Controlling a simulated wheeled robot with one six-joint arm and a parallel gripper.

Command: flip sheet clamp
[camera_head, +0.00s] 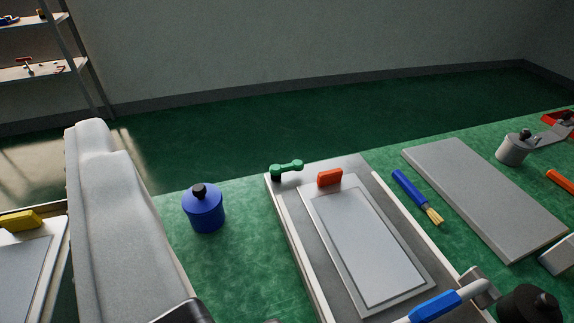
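A shallow grey tray (285,223) with pale raised edges holds a flat light sheet (365,240) in a darker frame. An upright orange block (330,178) stands at the sheet's far end, and a green bar with knobbed ends (287,170) sits at the tray's far left corner. A blue-handled lever (435,306) crosses the near end of the tray and joins a grey bracket at its right. Which of these parts is the sheet clamp, I cannot tell. My gripper's fingers do not show.
A blue pot with a black knob (204,209) stands left of the tray. A brush (416,196) and a grey slab (485,198) lie to its right. A grey metal pot (512,148) stands beyond the slab. A tall pale grey shape (115,220) blocks the left.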

